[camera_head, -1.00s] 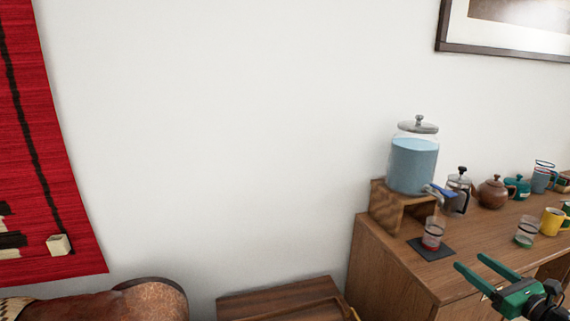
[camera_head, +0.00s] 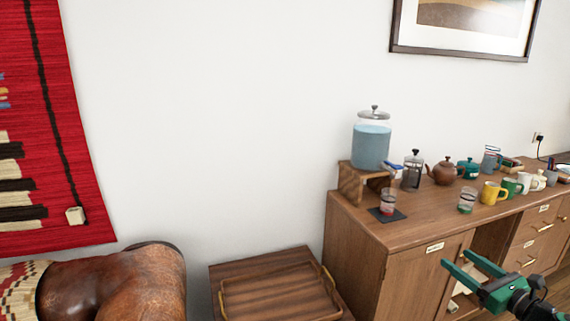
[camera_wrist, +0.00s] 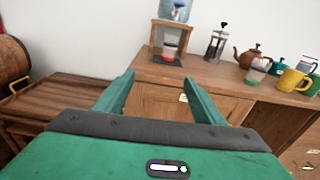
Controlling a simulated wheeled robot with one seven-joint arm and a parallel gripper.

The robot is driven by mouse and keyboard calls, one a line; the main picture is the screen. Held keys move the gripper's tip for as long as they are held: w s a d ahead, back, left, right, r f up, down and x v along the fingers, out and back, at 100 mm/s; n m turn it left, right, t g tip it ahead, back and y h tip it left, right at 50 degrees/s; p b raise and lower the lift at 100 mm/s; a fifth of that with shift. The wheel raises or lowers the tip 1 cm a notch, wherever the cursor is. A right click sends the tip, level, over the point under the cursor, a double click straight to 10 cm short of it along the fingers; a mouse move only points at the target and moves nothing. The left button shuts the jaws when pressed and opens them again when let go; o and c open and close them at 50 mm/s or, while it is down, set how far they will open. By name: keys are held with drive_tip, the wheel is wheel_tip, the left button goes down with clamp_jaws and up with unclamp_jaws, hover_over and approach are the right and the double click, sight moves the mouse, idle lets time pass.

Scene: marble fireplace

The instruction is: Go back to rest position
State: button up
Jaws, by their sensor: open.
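My green gripper (camera_head: 466,272) is open and empty in the head view, in front of the wooden sideboard (camera_head: 400,236) at the lower right. In the wrist view my gripper (camera_wrist: 160,90) has its two fingers spread apart with nothing between them. The sideboard front (camera_wrist: 158,103) lies beyond the fingers. A glass (camera_head: 388,202) with red at its base stands on a dark mat below the tap of a water dispenser (camera_head: 371,146). The glass also shows in the wrist view (camera_wrist: 170,50). No object touches the fingers.
A French press (camera_head: 413,170), a brown teapot (camera_head: 446,172), another glass (camera_head: 467,201), a yellow mug (camera_head: 491,193) and several other mugs stand on the sideboard. A wooden tray (camera_head: 280,294) lies at lower centre, beside a brown leather seat (camera_head: 125,285). A red hanging (camera_head: 80,190) covers the left wall.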

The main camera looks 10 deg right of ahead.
drive_tip(key=s+a+f+n+g+y, duration=0.2)
drive_tip(key=s+a+f+n+g, duration=0.1)
drive_tip(key=a+f+n+g, duration=0.35)
drive_tip(key=s+a+f+n+g+y, duration=0.25)
drive_tip(key=a+n+g, duration=0.25)
drive_tip(key=a+n, duration=0.35)
drive_tip(key=s+a+r+n+g+h, duration=0.2)
drive_tip(key=s+r+n+h, duration=0.1)
drive_tip(key=s+r+n, duration=0.3)
drive_tip(key=s+a+r+n+g+h, duration=0.2)
drive_tip(key=s+r+n, duration=0.4)
drive_tip(key=s+r, duration=0.4)
drive_tip(key=shift+a+r+n+g+h, duration=0.15)
drive_tip(key=shift+r+n+g+h, duration=0.15)
drive_tip(key=shift+r+g+h, duration=0.55)
